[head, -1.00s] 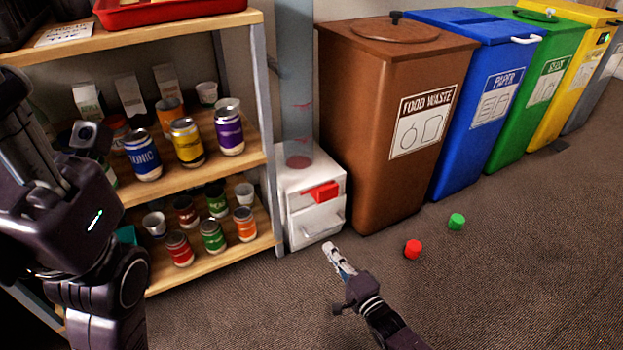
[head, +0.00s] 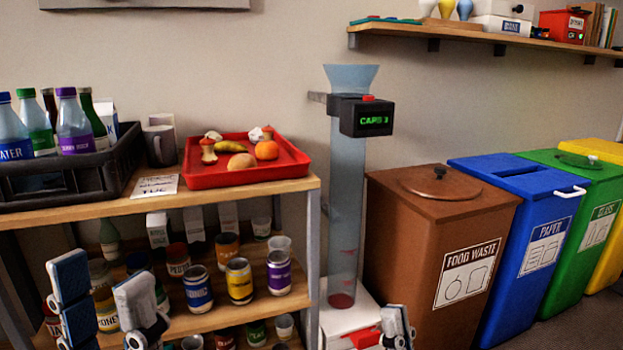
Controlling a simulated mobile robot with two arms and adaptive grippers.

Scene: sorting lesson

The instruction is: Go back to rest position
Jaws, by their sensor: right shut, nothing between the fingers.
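My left gripper (head: 104,288) is at the bottom left, in front of the shelf unit. Its two fingers point up and stand apart with nothing held between them. My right gripper (head: 397,322) is at the bottom edge, in front of the white drawer box and beside the brown food waste bin (head: 409,260). Its fingers are together and hold nothing. Both arms below the grippers are mostly cut off by the frame.
The shelf unit (head: 250,195) carries a black bottle crate (head: 68,190), a red food tray (head: 245,183) and several cans. A clear tube (head: 347,200) with a cap counter stands beside it. Blue (head: 515,240), green (head: 587,205) and yellow bins stand right.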

